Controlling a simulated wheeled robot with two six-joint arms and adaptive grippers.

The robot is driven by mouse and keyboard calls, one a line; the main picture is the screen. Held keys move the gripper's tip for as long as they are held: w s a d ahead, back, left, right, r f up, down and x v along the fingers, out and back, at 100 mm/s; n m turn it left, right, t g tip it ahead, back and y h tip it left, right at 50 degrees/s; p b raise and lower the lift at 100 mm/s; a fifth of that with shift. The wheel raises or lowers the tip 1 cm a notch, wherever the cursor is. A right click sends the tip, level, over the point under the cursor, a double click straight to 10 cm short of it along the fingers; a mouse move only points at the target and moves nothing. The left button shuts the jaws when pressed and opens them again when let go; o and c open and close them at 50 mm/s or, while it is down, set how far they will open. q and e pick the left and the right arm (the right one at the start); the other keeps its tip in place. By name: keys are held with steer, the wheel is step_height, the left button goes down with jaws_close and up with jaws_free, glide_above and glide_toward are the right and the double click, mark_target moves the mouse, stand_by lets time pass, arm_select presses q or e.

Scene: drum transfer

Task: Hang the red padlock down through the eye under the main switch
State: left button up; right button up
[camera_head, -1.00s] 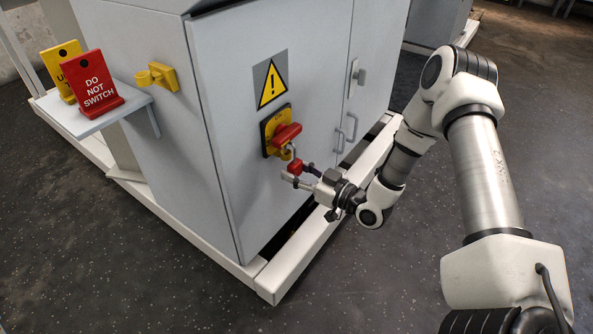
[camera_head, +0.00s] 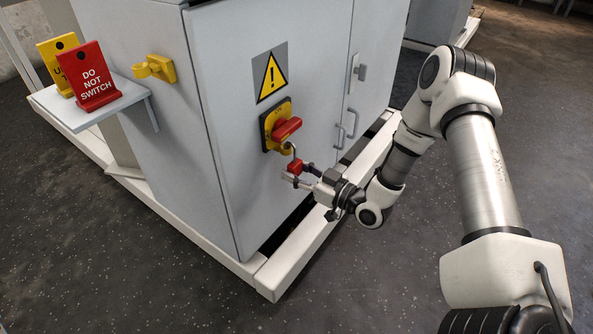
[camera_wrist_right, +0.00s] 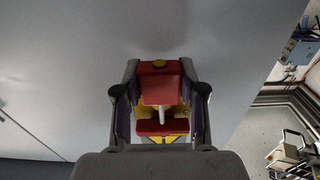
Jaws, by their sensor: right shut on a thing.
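The red padlock (camera_head: 295,167) is in my right gripper (camera_head: 298,173), just below the main switch on the cabinet front. The gripper is shut on the padlock's body. Its grey shackle (camera_head: 291,150) points up beside the yellow eye (camera_head: 285,146); I cannot tell whether it passes through. The main switch has a red handle (camera_head: 287,128) on a yellow plate (camera_head: 268,128). In the right wrist view, the padlock (camera_wrist_right: 160,90) sits between the two fingers, with red and yellow switch parts behind it. My left gripper is not in view.
The grey cabinet (camera_head: 225,130) stands on a white base rail (camera_head: 300,265). A yellow bracket (camera_head: 155,68) is on its left side, near a shelf (camera_head: 75,118) with a red tag (camera_head: 90,78) and a yellow tag (camera_head: 55,50). Door handles (camera_head: 350,125) are to the right.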

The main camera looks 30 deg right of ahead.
steer(key=shift+f+b, duration=0.35)
steer(key=shift+f, duration=0.1)
steer(key=o, duration=1.2)
steer(key=shift+s, duration=0.1)
steer(key=v, duration=0.6)
steer(key=shift+d, duration=0.2)
steer(key=shift+s+d, duration=0.1)
steer(key=shift+s, duration=0.5)
